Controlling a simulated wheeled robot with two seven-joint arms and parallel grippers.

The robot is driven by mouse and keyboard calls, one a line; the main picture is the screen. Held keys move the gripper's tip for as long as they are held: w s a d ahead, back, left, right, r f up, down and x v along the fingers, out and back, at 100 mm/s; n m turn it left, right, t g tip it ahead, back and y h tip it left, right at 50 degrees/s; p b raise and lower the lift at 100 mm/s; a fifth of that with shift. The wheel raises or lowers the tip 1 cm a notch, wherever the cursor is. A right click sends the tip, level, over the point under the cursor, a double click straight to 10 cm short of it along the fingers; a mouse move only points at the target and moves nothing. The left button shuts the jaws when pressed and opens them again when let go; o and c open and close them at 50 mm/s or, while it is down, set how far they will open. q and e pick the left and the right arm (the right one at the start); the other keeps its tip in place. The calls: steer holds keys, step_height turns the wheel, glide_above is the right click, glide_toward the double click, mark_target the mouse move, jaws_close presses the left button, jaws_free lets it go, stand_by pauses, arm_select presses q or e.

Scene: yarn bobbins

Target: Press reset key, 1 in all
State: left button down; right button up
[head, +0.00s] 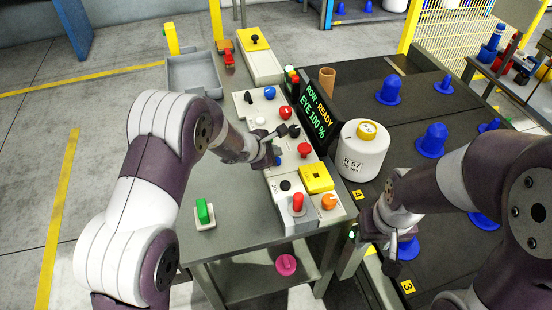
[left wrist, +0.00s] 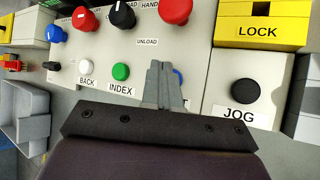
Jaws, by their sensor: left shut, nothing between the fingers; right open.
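A blue button (left wrist: 178,76) on the grey control panel (left wrist: 198,45) is partly hidden behind my left fingers in the left wrist view. Its label is hidden, so I cannot read whether it says reset. It also shows in the head view (head: 278,161) beside the gripper. My left gripper (head: 275,156) is shut and empty, its fingertips (left wrist: 163,66) over the panel close to the blue button; I cannot tell whether they touch it. My right gripper (head: 392,262) is open at the lower right, away from the panel.
A white BACK button (left wrist: 86,67) and green INDEX button (left wrist: 121,72) sit left of the fingers; a black JOG button (left wrist: 245,92) sits right. The display (head: 315,118) reads ROW: READY, EYE 100 %. A white canister (head: 362,155) and blue bobbins (head: 432,140) stand beyond.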

arm_select(q)
step_height(320, 180, up, 5)
steer(key=p, duration=0.3)
steer(key=shift+p, duration=0.35)
stand_by(0.5)
